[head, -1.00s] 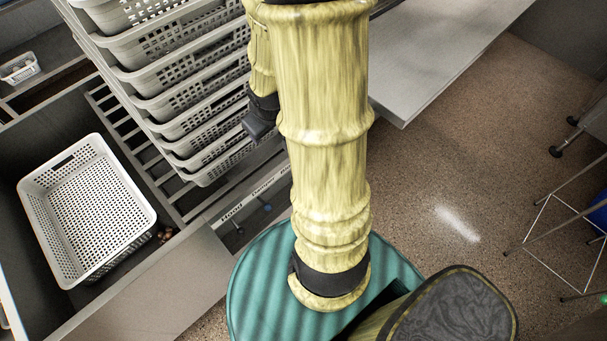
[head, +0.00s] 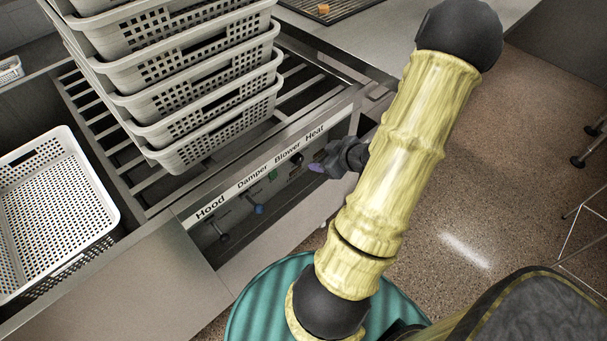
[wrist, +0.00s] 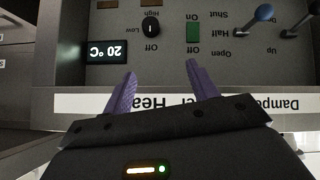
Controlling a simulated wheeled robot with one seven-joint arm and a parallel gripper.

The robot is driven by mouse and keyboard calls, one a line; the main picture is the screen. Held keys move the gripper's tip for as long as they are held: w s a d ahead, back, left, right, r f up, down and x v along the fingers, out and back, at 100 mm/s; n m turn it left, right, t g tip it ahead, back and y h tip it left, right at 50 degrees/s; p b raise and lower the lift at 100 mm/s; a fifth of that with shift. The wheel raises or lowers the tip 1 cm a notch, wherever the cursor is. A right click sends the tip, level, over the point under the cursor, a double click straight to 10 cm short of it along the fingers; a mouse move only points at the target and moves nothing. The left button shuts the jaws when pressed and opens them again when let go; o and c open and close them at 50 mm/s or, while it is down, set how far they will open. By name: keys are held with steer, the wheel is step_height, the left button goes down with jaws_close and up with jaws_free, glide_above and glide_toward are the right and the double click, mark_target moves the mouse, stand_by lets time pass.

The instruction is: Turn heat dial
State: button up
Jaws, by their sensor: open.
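The black round dial (wrist: 150,27) with a short white mark sits on the control panel at the top of the wrist view, between High, Low and Off labels. A display (wrist: 107,52) beside it reads 20 °C. In the head view my gripper (head: 317,167) is just right of the dial.
A green switch (wrist: 193,31) and a blue-tipped lever (wrist: 263,13) are on the same panel. The labelled front strip (head: 265,180) runs along the counter edge. Stacked baskets (head: 190,95) stand behind it; another basket (head: 105,205) is at left. Open floor lies right.

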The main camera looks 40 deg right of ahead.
mark_target(300, 162)
steer(key=s+d+f+t+b, duration=0.2)
steer(key=s+f+t+b, duration=0.1)
steer(key=f+b, duration=0.4)
steer(key=shift+s+d+f+t, duration=0.4)
steer(key=shift+s+f, duration=0.1)
steer(key=shift+s, duration=0.3)
steer(key=b+x, duration=0.1)
steer(key=x, duration=0.5)
steer(key=b+x, duration=0.2)
steer(key=x, duration=0.3)
steer(key=b+x, duration=0.1)
steer(key=x, duration=0.5)
steer(key=shift+w+a+f+b, duration=0.15)
steer(key=shift+w+a+b, duration=0.1)
steer(key=shift+b, duration=0.15)
